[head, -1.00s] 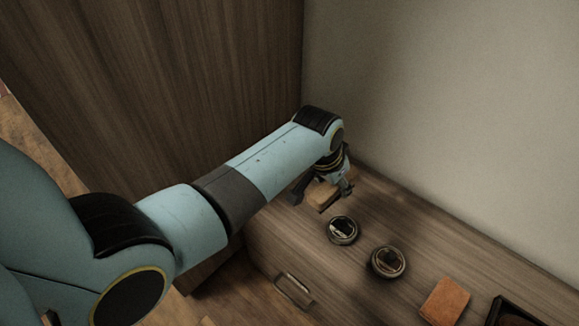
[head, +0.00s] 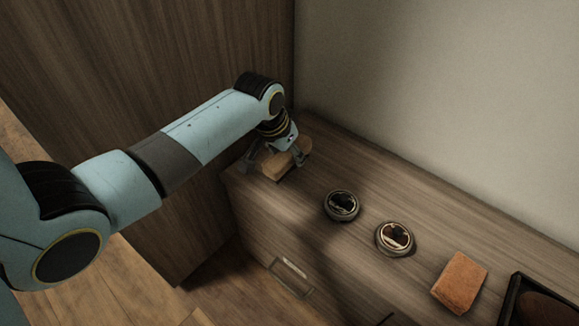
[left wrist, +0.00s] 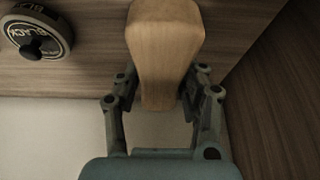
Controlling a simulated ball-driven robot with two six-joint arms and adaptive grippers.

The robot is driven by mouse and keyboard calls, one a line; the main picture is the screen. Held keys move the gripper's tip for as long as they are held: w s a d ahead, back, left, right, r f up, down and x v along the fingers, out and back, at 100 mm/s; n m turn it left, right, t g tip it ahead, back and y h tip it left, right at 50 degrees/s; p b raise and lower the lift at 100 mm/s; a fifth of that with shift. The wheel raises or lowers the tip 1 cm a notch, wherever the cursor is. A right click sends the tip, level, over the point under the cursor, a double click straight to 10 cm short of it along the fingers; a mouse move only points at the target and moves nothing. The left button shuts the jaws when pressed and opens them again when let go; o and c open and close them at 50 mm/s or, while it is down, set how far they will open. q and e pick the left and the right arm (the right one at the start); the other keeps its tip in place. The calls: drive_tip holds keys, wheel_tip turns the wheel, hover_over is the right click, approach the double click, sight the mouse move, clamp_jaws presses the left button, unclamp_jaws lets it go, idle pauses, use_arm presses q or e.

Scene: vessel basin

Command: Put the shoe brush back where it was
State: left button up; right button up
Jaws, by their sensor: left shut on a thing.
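The shoe brush shows as a light wooden block in the head view (head: 279,167). In the left wrist view its wooden body (left wrist: 165,45) sits between the two fingers. My left gripper (head: 272,160) is shut on it, at the left end of the cabinet top (head: 345,165). It also shows in the left wrist view (left wrist: 158,90). The bristles are hidden, and I cannot tell whether the brush touches the top. My right gripper is not in view.
Two round polish tins (head: 342,206) (head: 394,238) stand to the right of the brush. An orange-brown block (head: 460,283) and a dark tray (head: 513,291) lie further right. A tall wooden panel (head: 215,60) rises close on the left, and a wall (head: 450,90) stands behind.

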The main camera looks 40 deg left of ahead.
sight(289, 164)
use_arm(q)
wheel_tip(289, 164, down, 4)
drive_tip(key=shift+s+f+b, duration=0.1)
drive_tip(key=shift+b, duration=0.85)
drive_tip(key=o, duration=0.9)
drive_tip(key=shift+o, duration=1.1)
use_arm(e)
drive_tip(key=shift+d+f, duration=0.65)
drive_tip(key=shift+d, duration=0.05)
use_arm(q)
drive_tip(key=shift+r, duration=0.35)
drive_tip(key=p+v, duration=0.5)
drive_tip(key=v, duration=0.6)
drive_tip(key=shift+s+r, duration=0.1)
drive_tip(key=shift+r, duration=0.2)
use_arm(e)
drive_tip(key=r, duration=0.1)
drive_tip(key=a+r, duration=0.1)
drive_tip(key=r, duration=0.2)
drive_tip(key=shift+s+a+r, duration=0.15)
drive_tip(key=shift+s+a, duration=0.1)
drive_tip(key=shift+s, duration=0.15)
